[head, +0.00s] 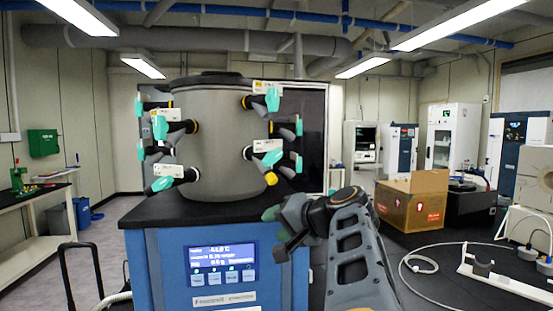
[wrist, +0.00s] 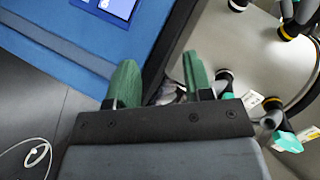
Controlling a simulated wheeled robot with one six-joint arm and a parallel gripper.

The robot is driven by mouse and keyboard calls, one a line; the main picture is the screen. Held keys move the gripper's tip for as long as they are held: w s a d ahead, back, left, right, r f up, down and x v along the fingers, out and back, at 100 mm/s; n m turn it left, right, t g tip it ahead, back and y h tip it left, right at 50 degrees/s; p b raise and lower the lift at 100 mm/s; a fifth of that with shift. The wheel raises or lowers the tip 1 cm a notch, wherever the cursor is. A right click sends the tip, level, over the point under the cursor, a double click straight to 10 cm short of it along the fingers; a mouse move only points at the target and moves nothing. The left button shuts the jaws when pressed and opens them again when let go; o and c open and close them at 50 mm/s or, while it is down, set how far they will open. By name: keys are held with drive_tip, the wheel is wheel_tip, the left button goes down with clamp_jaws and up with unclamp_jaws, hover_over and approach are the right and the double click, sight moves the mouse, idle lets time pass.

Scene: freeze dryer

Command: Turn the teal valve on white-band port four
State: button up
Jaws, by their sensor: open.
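A grey steel drum (head: 220,140) stands on the blue freeze dryer (head: 170,255). Several black ports with teal valves ring it, such as the upper right valve (head: 272,99), the lower right valve (head: 272,157), the upper left valve (head: 160,127) and the lower left valve (head: 161,184). Pale tags hang by them, too small to read, so I cannot tell which is white-band port four. My gripper (head: 272,213) is in front of the dryer's right side, below the valves. In the wrist view my gripper (wrist: 157,68) is open and empty, with a teal valve (wrist: 288,142) to its right.
The black top (head: 150,215) of the dryer lies under the drum. A cardboard box (head: 412,205) and a white cable (head: 410,262) are on the dark bench at right. A black handle frame (head: 65,270) stands at front left.

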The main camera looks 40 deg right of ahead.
sight(275, 157)
drive_tip(key=s+d+r+m+t+h, duration=0.1)
drive_tip(key=s+d+r+t, duration=0.1)
drive_tip(key=d+r, duration=0.35)
drive_tip(key=s+d+r+t+h, duration=0.1)
drive_tip(key=s+d+r+t, duration=0.15)
drive_tip(key=r, duration=0.55)
drive_tip(key=w+p, duration=0.1)
drive_tip(key=w, duration=0.2)
drive_tip(key=w+a+p, duration=0.1)
drive_tip(key=w+p, duration=0.1)
drive_tip(key=w, duration=0.2)
drive_tip(key=w+p, duration=0.1)
drive_tip(key=w, duration=0.3)
drive_tip(key=shift+w+a+f, duration=0.1)
drive_tip(key=shift+w+a, duration=0.1)
drive_tip(key=shift+a, duration=0.05)
drive_tip(key=shift+w+f+p, duration=0.1)
drive_tip(key=shift+w+p, duration=0.3)
drive_tip(key=shift+w, duration=0.5)
drive_tip(key=shift+a, duration=0.1)
clamp_jaws()
